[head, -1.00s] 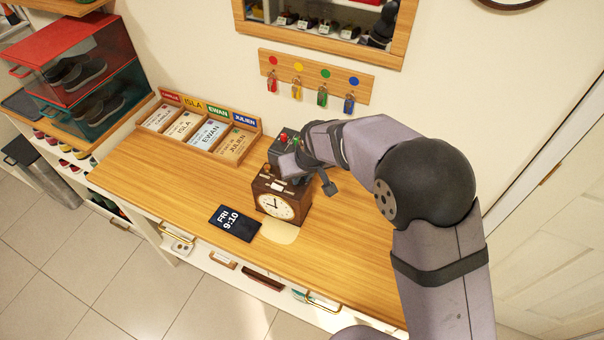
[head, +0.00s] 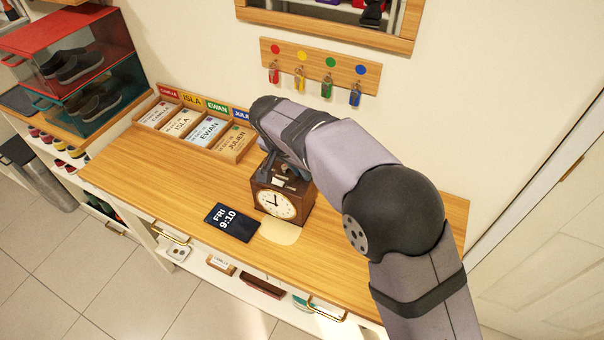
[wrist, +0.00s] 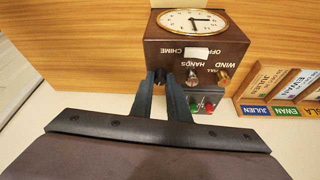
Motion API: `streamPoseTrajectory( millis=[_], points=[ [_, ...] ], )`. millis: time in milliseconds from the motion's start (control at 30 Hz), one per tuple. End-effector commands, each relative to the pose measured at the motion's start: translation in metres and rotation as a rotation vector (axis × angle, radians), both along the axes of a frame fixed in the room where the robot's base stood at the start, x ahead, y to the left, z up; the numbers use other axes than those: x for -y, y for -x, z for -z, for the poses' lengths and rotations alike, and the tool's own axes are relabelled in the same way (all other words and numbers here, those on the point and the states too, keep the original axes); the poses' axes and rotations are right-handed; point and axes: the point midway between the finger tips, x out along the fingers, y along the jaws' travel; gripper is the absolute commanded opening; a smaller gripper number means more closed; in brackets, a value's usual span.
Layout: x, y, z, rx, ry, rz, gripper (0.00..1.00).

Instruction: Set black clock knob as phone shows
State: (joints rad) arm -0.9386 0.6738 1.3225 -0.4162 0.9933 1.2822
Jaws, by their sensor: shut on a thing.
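The brown wooden clock (head: 297,207) stands on the counter with its white dial (head: 276,203) toward the front. One hand points left and the other roughly up. The wrist view shows its top face (wrist: 215,62), lettered OFF, CHIME, HANDS and WIND. My gripper (wrist: 161,78) is shut on the black knob (wrist: 160,76), which is mostly hidden between the fingertips. A silver knob (wrist: 192,79) and a brass knob (wrist: 222,77) stand beside it. The phone (head: 232,222) lies flat left of the clock and reads FRI 9:10.
A device with red and green buttons (wrist: 209,105) stands close behind the clock. A wooden tray (head: 232,157) of name cards is at the back left. Keys hang from a wall rack (head: 317,66). A pale round patch (head: 280,233) lies before the clock. The left counter is clear.

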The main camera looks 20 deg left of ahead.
Motion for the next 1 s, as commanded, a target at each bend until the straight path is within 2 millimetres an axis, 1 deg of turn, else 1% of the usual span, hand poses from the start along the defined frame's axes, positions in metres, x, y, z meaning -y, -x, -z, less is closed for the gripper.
streamPoseTrajectory(
  millis=[700, 1000],
  points=[
    [-0.0054, -0.0024, -0.0054, -0.002, -0.001, 0.679, 0.00],
    [-0.0059, -0.0033, -0.0035, -0.001, -0.003, 0.849, 0.00]
  ],
)
